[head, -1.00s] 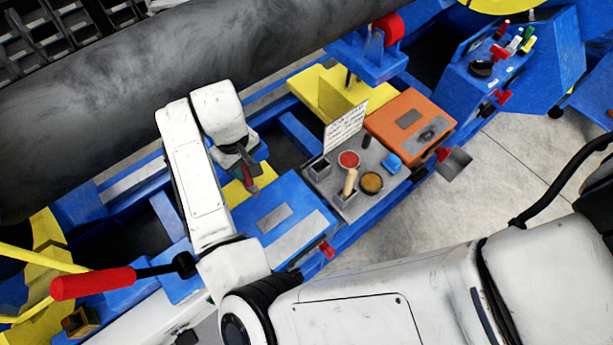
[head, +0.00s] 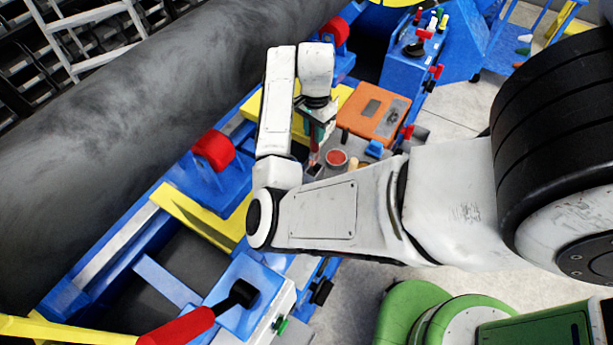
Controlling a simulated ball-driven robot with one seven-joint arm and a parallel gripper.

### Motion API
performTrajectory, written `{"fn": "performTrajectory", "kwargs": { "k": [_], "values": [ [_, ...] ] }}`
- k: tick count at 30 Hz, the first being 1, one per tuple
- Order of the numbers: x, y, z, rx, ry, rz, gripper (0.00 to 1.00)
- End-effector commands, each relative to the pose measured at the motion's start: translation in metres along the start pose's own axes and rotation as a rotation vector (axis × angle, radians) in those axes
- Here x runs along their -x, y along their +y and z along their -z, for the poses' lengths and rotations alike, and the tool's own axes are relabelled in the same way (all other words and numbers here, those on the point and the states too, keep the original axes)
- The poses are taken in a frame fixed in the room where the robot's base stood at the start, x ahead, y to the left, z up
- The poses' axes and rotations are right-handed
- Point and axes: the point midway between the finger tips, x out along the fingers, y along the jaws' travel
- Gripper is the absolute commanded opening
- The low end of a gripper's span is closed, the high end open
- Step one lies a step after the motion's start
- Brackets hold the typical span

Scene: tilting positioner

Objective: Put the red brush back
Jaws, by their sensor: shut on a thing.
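My gripper (head: 318,138) points down over the left part of the grey tool tray (head: 340,178). It is shut on the red brush (head: 314,156), a thin dark-red piece showing below the fingers. The brush hangs roughly upright beside the red-topped round pot (head: 336,158), on its left. The dark square holder (head: 316,170) is just below the brush; I cannot tell whether the brush's lower end is above it or inside it. My forearm hides the tray's near part.
An orange box (head: 385,98) and a small blue block (head: 375,148) stand right of the pot. A pale wooden handle (head: 353,163) rises beside it. A large grey cylinder (head: 150,130) fills the left. A red roller (head: 213,150) and a red-handled lever (head: 180,328) stand nearer.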

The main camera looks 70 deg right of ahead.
Motion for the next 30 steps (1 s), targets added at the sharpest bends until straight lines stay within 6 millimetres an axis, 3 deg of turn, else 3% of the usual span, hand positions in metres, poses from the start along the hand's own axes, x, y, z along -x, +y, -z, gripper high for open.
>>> {"fn": "performTrajectory", "kwargs": {
  "k": [7, 19, 30],
  "values": [
    [-0.042, 0.002, 0.001, -0.005, -0.002, -0.004, 0.0],
    [-0.087, 0.001, 0.0, -0.004, -0.002, -0.002, 0.0],
    [-0.097, 0.001, 0.0, -0.005, -0.001, 0.0, 0.0]
  ]
}}
